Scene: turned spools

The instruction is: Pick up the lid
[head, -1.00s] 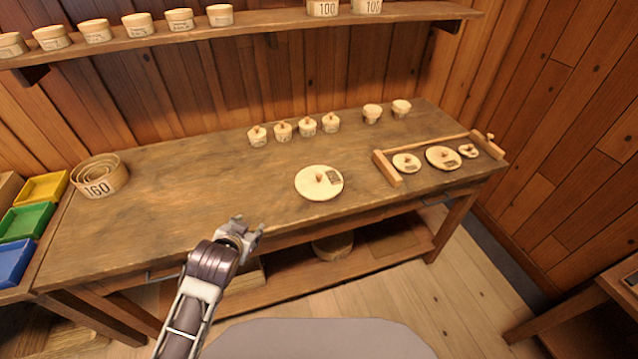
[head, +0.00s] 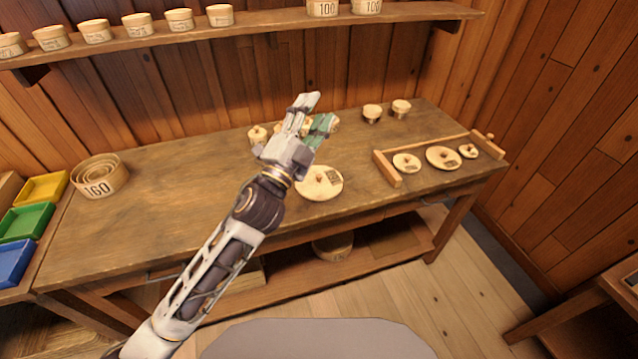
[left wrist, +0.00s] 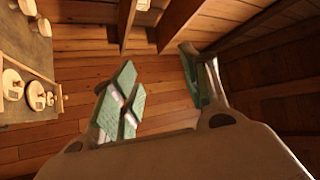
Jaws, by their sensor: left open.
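A large round pale wooden lid (head: 318,184) with a small knob and a dark label lies flat on the workbench, near its front edge. My left gripper (head: 311,115) is open and empty. In the head view it shows above and to the left of the lid, its fingers pointing up and slightly right. In the left wrist view, the fingers (left wrist: 160,90) with green pads are spread apart with nothing between them. That view faces mostly the wood walls; some pale round pieces show at its left edge. My right gripper is in neither view.
A wooden rack (head: 388,170) with smaller lids stands on the right of the workbench (head: 190,190). Small lidded pots at the back are partly hidden by my gripper. Nested rings (head: 98,178) stand at the left. A shelf (head: 260,25) spans the wall above.

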